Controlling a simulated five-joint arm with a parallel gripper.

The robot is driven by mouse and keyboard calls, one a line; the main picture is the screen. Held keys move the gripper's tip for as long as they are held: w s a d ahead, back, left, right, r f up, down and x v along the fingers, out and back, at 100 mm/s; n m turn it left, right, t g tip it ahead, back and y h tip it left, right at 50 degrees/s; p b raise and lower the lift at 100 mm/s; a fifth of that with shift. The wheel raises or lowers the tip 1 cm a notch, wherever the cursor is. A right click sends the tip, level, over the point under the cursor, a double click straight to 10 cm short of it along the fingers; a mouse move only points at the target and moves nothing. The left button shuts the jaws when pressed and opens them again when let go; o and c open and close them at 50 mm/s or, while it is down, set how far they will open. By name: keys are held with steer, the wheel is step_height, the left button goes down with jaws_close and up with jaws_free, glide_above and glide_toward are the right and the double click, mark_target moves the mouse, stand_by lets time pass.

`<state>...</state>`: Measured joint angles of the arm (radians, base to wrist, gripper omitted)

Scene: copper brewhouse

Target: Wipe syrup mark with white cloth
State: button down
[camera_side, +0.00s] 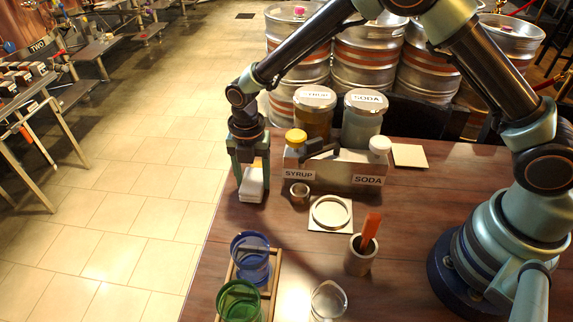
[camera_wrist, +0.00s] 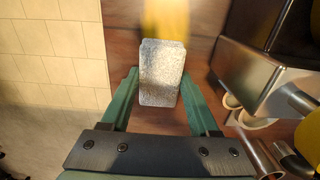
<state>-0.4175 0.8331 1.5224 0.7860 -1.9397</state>
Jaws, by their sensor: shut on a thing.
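My gripper (camera_side: 252,178) points down near the table's left edge, left of the steel dispenser box. It is shut on the white cloth (camera_side: 251,190), a thick pad-like block. In the wrist view the cloth (camera_wrist: 160,75) sits between the two green fingers of my gripper (camera_wrist: 159,84). I cannot tell whether it touches the table. A yellow patch (camera_wrist: 166,18) shows just beyond the cloth in the wrist view; I cannot tell for certain whether it is the syrup mark. No syrup mark is clear in the side view.
The dispenser box (camera_side: 334,172) with syrup and soda jars stands close to the right. A small metal cup (camera_side: 299,192), a coaster with a ring (camera_side: 330,213) and a cup with an orange-handled tool (camera_side: 360,255) stand nearer. Blue (camera_side: 250,258) and green (camera_side: 239,302) glasses stand in front.

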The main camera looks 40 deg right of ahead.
steer(key=shift+w+d+f, duration=0.1)
steer(key=shift+w+d, duration=3.5)
steer(key=shift+d, duration=0.05)
steer(key=shift+s+a, duration=3.85)
steer(key=shift+a, duration=0.05)
steer(key=shift+d+r, duration=0.1)
steer(key=shift+r, duration=4)
